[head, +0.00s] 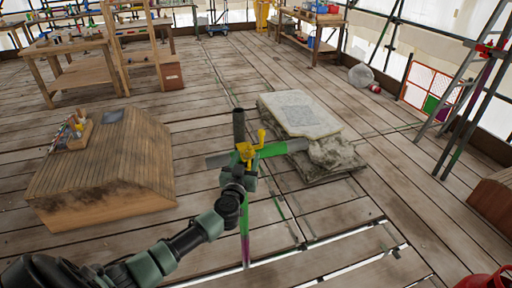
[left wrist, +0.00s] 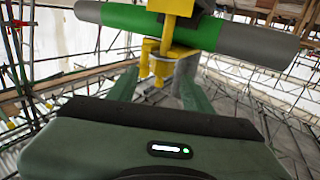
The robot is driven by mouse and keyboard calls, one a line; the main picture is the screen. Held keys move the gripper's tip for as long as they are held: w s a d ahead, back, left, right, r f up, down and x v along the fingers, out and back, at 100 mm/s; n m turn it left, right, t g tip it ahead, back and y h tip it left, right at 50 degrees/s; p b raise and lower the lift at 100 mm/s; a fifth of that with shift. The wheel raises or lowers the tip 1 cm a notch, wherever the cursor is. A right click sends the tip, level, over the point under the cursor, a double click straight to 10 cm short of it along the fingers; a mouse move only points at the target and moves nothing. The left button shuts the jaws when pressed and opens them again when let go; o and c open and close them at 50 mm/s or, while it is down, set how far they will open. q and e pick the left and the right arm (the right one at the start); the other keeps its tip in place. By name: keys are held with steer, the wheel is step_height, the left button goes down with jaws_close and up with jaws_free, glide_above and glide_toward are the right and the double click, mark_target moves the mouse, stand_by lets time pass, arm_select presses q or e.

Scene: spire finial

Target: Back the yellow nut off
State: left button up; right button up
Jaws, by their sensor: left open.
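A yellow coupler (head: 246,152) clamps a grey and green crossing tube (head: 272,150) to an upright pole (head: 239,124). The pole's lower part is green and purple. In the left wrist view the yellow coupler (left wrist: 180,30) is at the top, with a yellow nut piece (left wrist: 155,62) below it. My left gripper (head: 246,178) is just below and in front of the coupler. In the wrist view its two green fingers (left wrist: 160,88) are apart, with the yellow piece near and between their far ends. I cannot tell whether they touch it. My right gripper is out of view.
A wooden sloped block (head: 110,165) with small tools stands at left. Workbenches (head: 70,55) stand at the back left. Scaffold poles (head: 475,95) rise at right. Plank floor is open between.

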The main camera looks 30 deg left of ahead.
mark_target(250, 148)
arm_select(q)
steer(key=x, duration=0.2)
steer(key=b+x, duration=0.1)
steer(key=x, duration=0.3)
steer(key=shift+w+a+f, duration=0.2)
steer(key=shift+f, duration=0.05)
steer(key=shift+w+a+r+b, duration=0.1)
steer(key=shift+w+b, duration=0.25)
steer(key=shift+w, duration=0.2)
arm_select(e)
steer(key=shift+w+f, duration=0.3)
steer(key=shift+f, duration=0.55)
arm_select(q)
steer(key=shift+a, duration=0.1)
jaws_close()
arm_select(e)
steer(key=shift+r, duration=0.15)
